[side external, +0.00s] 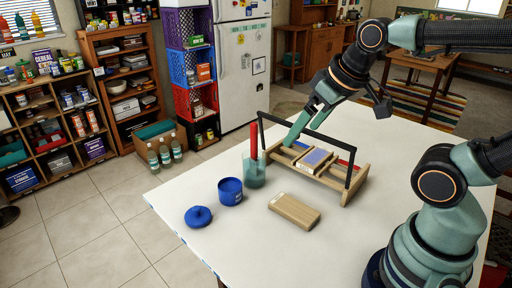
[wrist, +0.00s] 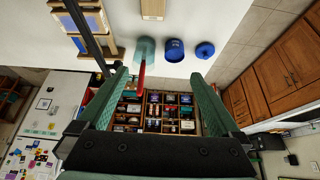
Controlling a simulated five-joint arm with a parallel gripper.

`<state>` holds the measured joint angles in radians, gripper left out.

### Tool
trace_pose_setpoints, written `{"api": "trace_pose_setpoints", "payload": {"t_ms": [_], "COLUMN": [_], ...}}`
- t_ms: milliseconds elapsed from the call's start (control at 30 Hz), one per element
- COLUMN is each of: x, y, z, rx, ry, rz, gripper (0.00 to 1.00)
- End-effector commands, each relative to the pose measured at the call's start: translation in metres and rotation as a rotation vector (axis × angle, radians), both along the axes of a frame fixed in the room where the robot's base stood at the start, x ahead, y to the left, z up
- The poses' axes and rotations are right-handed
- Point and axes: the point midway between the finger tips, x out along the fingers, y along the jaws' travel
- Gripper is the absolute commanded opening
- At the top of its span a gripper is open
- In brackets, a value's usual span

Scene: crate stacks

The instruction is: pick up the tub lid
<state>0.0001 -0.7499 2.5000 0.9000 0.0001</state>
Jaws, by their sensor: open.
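The tub lid (side external: 198,216) is a round blue lid with a knob, lying flat on the white table at its left side. It also shows in the wrist view (wrist: 206,50) at the upper right. The blue tub (side external: 230,191) stands just behind it, apart from it; the wrist view shows the tub (wrist: 175,50) beside the lid. My gripper (side external: 304,126) is above the table near the wooden rack, well to the right of the lid. In the wrist view its two green fingers (wrist: 158,82) are spread wide with nothing held between them.
A glass (side external: 254,172) holding a red stick stands between the tub and a wooden rack (side external: 352,187) with a black handle. A wooden block (side external: 294,210) lies in front of the rack. The table (side external: 262,250) is bare around the lid and toward the front.

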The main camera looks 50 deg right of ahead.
Motion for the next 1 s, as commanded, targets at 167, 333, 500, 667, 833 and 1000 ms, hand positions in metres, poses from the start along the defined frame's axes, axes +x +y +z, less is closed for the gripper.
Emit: {"api": "trace_pose_setpoints", "payload": {"t_ms": [167, 333, 500, 667, 833, 1000], "x": [0.0, 0.0, 0.007, 0.031, 0.068, 0.104], "y": [0.0, 0.0, 0.003, 0.015, 0.035, 0.058], "z": [0.0, 0.0, 0.003, 0.008, 0.008, -0.004], "rx": [0.0, 0.0, 0.024, 0.103, 0.195, 0.263], "ry": [0.0, 0.0, 0.018, 0.08, 0.161, 0.239], "rz": [0.0, 0.0, -0.034, -0.166, -0.365, -0.57], "gripper": [1.0, 1.0, 1.0, 1.0, 1.0, 1.0]}}
